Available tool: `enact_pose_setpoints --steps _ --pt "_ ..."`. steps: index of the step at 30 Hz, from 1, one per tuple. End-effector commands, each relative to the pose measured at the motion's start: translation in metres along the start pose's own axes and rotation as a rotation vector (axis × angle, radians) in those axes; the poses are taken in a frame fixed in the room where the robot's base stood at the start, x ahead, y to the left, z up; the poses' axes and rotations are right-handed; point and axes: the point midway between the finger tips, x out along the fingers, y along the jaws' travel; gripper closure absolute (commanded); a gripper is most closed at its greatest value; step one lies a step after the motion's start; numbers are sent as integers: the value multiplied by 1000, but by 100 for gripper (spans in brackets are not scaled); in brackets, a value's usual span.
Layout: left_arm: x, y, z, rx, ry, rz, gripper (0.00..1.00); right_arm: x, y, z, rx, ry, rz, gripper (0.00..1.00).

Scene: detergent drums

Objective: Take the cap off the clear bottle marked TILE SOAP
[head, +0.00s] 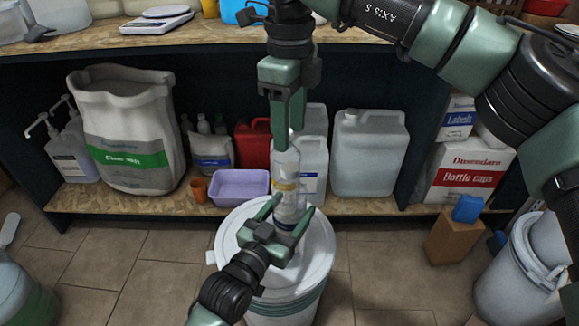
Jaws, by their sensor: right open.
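The clear bottle (286,165) stands upright above the white drum's lid, with a pale yellowish label too small to read. My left gripper (292,204) comes from below and is shut on the lower part of the clear bottle, one finger on each side. My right gripper (282,139) points straight down over the bottle's top, with its fingers open. The bottle's neck and cap are hidden behind these fingers, so I cannot tell whether the fingers touch the cap.
The white drum (226,235) stands on the tiled floor. Behind it, a low shelf (375,204) holds a large sack (128,115), a lilac tub (240,186) and jerrycans (370,150). A cardboard box (455,238) with a blue item (468,208) stands at right, near another white drum (520,285).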

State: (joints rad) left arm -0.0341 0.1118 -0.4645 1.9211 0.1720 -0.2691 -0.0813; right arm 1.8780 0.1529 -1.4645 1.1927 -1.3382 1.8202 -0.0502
Motion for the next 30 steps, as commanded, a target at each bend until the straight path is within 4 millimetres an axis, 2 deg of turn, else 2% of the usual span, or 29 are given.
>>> enact_pose_setpoints --steps 5,30 --pt "0 0 0 0 -1 0 100 0 0 0 256 0 0 51" --pt "0 0 0 0 -1 0 100 0 0 1 2299 1 -1 51"
